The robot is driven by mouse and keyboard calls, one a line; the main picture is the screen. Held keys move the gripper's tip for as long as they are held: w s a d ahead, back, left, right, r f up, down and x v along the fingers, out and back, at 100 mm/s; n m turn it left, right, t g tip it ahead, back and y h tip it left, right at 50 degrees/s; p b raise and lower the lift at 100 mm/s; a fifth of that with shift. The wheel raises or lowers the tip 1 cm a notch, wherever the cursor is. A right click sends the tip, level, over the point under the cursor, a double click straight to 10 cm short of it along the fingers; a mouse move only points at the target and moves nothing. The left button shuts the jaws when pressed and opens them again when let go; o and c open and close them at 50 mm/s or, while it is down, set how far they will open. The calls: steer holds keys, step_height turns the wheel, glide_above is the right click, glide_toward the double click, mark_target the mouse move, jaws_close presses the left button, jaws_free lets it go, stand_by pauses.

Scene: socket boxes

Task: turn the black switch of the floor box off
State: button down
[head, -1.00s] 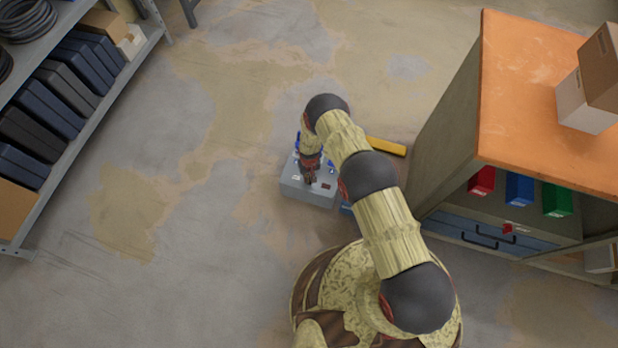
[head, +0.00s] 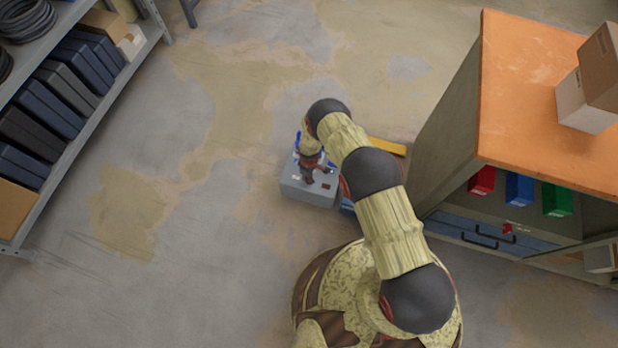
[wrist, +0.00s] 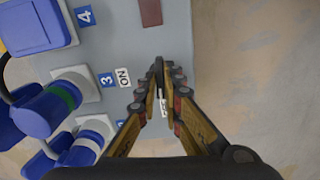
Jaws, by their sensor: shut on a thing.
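The grey floor box (head: 308,193) sits on the floor at the centre of the head view, and its top fills much of the wrist view (wrist: 120,30). My gripper (wrist: 158,76) is over the box top with its fingers closed together on a small dark piece, which appears to be the black switch (wrist: 158,65). The fingers hide most of it. An ON label (wrist: 122,77) is left of the fingertips and another small label (wrist: 163,101) shows between the fingers. In the head view my gripper (head: 308,177) is at the box top, small and partly unclear.
Blue plugs (wrist: 50,108) and a blue socket cover (wrist: 38,22) line the box's left side in the wrist view. A dark red patch (wrist: 150,12) is near its top edge. A yellow bar (head: 386,146) and an orange-topped workbench (head: 530,90) are to the right. Open floor is left.

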steer(key=shift+w+n, duration=0.1)
steer(key=shift+n, duration=0.4)
steer(key=c, duration=1.9)
jaws_free()
step_height(320, 180, up, 12)
